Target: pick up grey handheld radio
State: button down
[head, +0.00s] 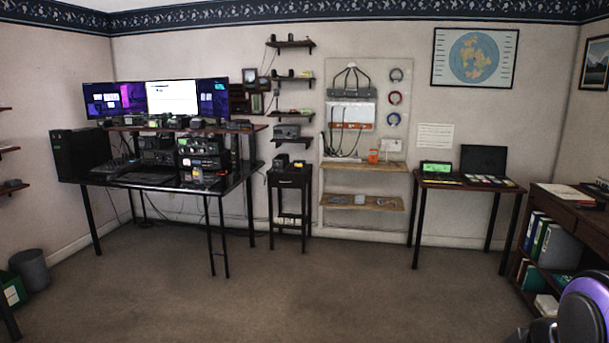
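I cannot pick out the grey handheld radio with certainty; several small items in the room are too small to identify. Small dark devices (281,161) stand on the narrow black side table (289,181) in the middle. Grey items (360,199) lie on the lower wooden shelf (335,205) to its right. More small dark items stand along the raised desk shelf and the small wall shelves. My gripper is not in view. Only a purple and black rounded part of my arm shows at the lower right corner.
A black desk (215,187) with monitors and radio sets stands at the left. A small table (455,184) with a laptop (483,160) stands at the right. A bookcase (570,219) with binders lines the right wall. A bin (31,270) is at far left. The carpet between is clear.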

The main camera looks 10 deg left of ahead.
aim_at(197, 173)
jog(key=u, duration=1.2)
jog(key=i+j+u, duration=0.3)
jog(key=i, duration=0.35)
jog(key=i+u, duration=0.25)
jog(key=i, duration=1.6)
jog(key=i+j+z, duration=0.2)
jog(key=i, duration=0.35)
jog(key=i+z, duration=0.2)
jog(key=i, duration=0.35)
jog(key=i+j+z, duration=0.2)
jog(key=i+z, duration=0.25)
jog(key=i+j+z, duration=0.2)
jog(key=z, duration=0.25)
jog(key=i+j+z, duration=0.25)
jog(key=j+z, duration=0.2)
jog(key=i+j+z, duration=0.15)
jog(key=j+z, duration=0.3)
jog(key=i+j+z, duration=0.1)
jog(key=j+z, duration=0.35)
jog(key=j, duration=0.1)
